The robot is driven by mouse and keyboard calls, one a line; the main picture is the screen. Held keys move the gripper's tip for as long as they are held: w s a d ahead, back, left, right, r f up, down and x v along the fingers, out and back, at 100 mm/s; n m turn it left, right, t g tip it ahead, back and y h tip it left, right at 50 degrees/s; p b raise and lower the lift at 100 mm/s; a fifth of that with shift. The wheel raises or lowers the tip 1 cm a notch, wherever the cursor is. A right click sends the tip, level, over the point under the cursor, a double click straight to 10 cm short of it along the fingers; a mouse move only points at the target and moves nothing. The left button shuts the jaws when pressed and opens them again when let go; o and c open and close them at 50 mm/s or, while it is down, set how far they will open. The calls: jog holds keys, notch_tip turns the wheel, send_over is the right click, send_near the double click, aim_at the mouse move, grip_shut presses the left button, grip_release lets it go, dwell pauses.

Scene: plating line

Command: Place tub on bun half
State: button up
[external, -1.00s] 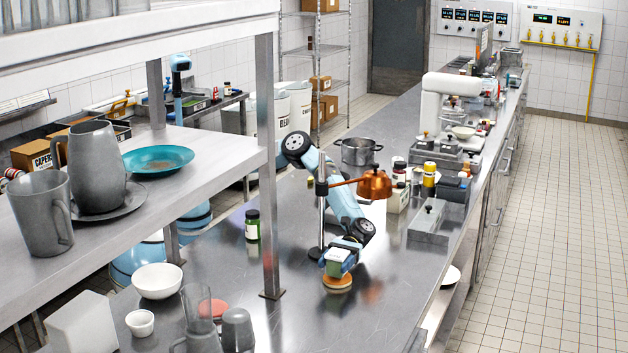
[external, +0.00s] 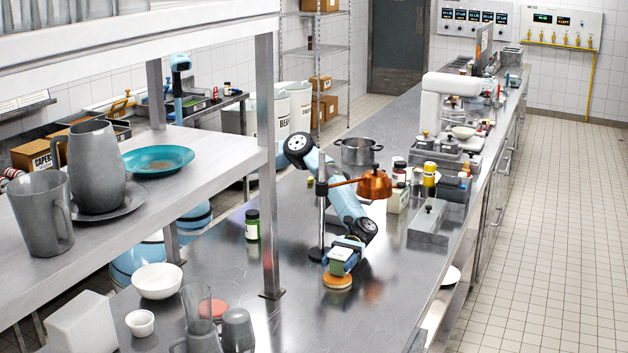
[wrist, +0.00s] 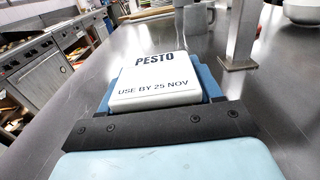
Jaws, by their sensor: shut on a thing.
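The tub (wrist: 155,78) has a white lid marked PESTO, USE BY 25 NOV, and fills the middle of the wrist view. In the external view the tub (external: 340,255) shows a pale lid and a green side. My gripper (external: 344,262) is shut on it. The bun half (external: 337,281) is a round orange-brown piece on the steel counter, directly below the tub. The tub's lower edge looks at or just above the bun's top; I cannot tell whether they touch. The bun is hidden in the wrist view.
A lamp pole (external: 322,215) with a copper shade (external: 374,185) stands just behind my gripper. A shelf post (external: 269,170) rises to the left. Bowls and cups are at front left.

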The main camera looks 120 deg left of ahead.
jog(key=o, duration=1.2)
jog(key=shift+f, duration=0.1)
jog(key=a, duration=1.2)
jog(key=shift+s+a, duration=0.1)
